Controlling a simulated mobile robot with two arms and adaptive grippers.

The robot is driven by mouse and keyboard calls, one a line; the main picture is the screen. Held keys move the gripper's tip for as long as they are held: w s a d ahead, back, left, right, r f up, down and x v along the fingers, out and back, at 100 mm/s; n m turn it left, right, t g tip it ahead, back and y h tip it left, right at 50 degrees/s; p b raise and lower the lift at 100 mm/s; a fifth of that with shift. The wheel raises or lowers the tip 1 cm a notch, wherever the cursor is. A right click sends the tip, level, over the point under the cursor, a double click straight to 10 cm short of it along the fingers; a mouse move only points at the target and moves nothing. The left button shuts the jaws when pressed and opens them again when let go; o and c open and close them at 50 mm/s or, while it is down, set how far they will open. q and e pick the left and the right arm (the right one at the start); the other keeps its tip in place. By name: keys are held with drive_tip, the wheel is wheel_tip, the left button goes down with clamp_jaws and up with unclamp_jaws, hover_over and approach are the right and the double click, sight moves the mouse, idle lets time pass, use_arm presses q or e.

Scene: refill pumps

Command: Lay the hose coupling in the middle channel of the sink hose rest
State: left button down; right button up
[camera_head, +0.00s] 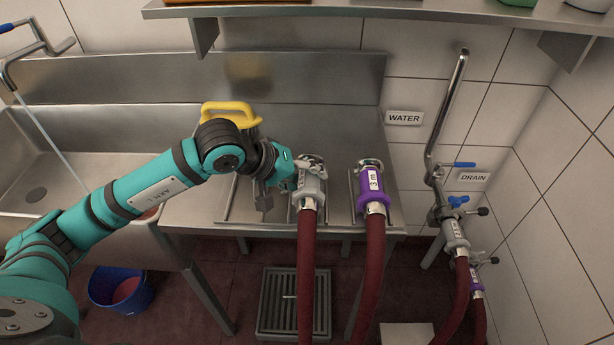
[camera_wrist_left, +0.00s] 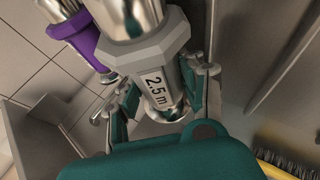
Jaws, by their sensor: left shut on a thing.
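A grey hose coupling (camera_head: 308,188) with a dark red hose (camera_head: 306,260) is at the sink's front edge, over the middle of the hose rest (camera_head: 227,205). In the left wrist view the coupling (camera_wrist_left: 155,82) reads "2.5 m". My left gripper (camera_head: 300,178) is shut on its sides; the fingers also show in the left wrist view (camera_wrist_left: 160,95). I cannot tell whether the coupling touches the channel floor. A purple coupling (camera_head: 370,184) marked "3 m" lies in the channel to its right. The left channel holds no coupling that I can see. My right gripper is not in view.
A yellow-handled brush (camera_head: 230,112) stands behind my left wrist. A steel pipe (camera_head: 446,105) with blue valve handles and two more couplings (camera_head: 456,238) is at the right wall. A tap (camera_head: 30,50) runs water into the left basin. A shelf overhangs the back.

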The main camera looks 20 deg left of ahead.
sight(302, 178)
use_arm(q)
drive_tip(key=shift+s+f, duration=0.1)
drive_tip(key=shift+f, duration=0.15)
drive_tip(key=c, duration=0.7)
unclamp_jaws()
drive_tip(key=shift+d+f, duration=0.1)
drive_tip(key=shift+a, duration=0.2)
drive_tip(key=v, duration=0.8)
drive_tip(key=shift+d+r, duration=0.2)
